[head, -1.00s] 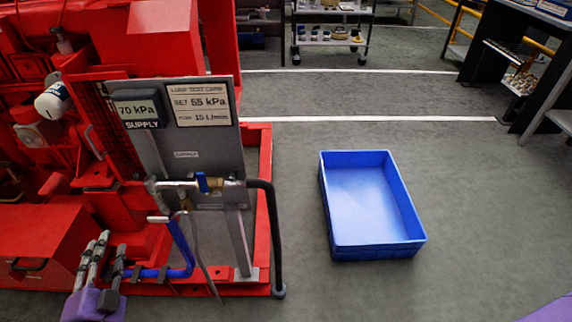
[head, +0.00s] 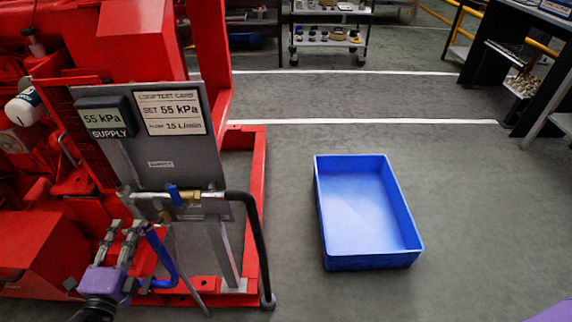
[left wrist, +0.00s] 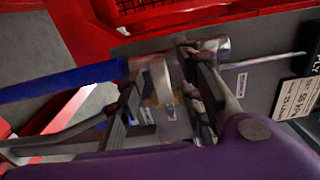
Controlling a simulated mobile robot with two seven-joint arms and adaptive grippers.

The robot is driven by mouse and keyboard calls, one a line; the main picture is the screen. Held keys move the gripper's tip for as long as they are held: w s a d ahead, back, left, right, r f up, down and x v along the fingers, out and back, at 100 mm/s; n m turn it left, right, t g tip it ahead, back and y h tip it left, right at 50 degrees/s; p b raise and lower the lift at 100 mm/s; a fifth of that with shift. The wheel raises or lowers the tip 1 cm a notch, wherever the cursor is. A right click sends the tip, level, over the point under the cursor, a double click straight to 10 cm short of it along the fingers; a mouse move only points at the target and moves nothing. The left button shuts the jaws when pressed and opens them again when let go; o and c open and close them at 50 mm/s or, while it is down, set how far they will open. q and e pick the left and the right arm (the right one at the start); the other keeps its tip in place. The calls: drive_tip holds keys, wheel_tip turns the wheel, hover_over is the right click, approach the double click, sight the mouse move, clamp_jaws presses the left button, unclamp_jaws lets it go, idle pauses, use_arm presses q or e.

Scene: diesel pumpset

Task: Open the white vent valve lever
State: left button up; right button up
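The grey test panel (head: 165,150) carries a supply gauge (head: 104,117) reading 55 kPa and a card (head: 170,112) with SET 55 kPa. Below it runs a pipe with a brass valve (head: 190,197) and a blue lever (head: 174,195). My left gripper (head: 126,228) is at the fittings left of and below this valve, fingers apart. In the left wrist view its fingers (left wrist: 165,95) stand on either side of a pale, whitish fitting (left wrist: 158,82). The white vent lever is mostly hidden by the fingers; contact with it cannot be told.
A black hose (head: 258,240) curves down right of the panel, and a blue hose (head: 162,255) runs beside the left gripper. The red pumpset frame (head: 253,160) surrounds the panel. An empty blue crate (head: 372,263) stands on open floor to the right.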

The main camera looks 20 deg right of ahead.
use_arm(q)
drive_tip(key=shift+w+d, duration=0.25)
drive_tip(key=shift+w, duration=0.4)
clamp_jaws()
